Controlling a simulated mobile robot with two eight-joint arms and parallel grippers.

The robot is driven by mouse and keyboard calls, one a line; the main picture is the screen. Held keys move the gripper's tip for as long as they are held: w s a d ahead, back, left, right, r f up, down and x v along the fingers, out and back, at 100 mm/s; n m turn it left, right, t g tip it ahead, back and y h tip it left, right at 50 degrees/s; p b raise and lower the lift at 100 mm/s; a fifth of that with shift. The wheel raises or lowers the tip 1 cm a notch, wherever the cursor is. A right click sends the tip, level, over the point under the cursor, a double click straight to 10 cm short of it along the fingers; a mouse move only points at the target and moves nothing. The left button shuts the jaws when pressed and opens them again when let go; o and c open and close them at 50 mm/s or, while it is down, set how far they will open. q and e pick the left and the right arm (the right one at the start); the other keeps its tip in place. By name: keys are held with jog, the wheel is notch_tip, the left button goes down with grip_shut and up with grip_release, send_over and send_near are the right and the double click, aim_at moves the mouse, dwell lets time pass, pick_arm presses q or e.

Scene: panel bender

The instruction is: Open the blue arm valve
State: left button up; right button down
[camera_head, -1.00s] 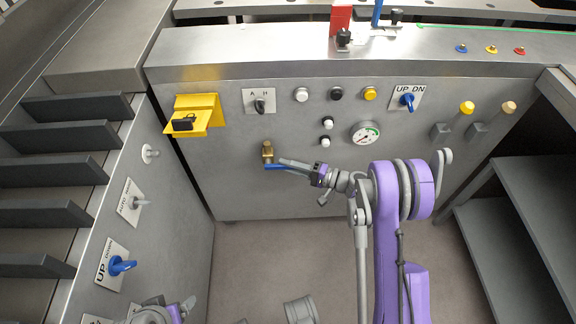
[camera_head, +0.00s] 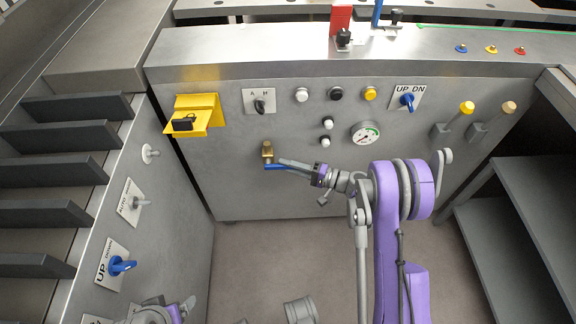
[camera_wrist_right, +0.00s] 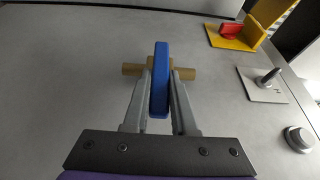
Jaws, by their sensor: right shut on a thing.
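The arm valve is a brass body (camera_head: 267,151) on the front panel with a blue lever (camera_head: 276,167). In the head view the lever points right, lying nearly level. My right gripper (camera_head: 287,165) reaches it from the right and is shut on the lever. In the right wrist view the blue lever (camera_wrist_right: 160,80) stands between the two grey fingers of my right gripper (camera_wrist_right: 161,100), with the brass body (camera_wrist_right: 132,69) behind it. My left gripper (camera_head: 188,306) shows only in part at the bottom left edge; its fingertips are unclear.
A gauge (camera_head: 364,134) and several buttons are to the right. Left of it, a side panel carries a blue UP/DOWN knob (camera_head: 121,266). The floor (camera_head: 270,265) below is clear.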

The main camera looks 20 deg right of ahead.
aim_at(268, 160)
jog(key=shift+r, duration=0.1)
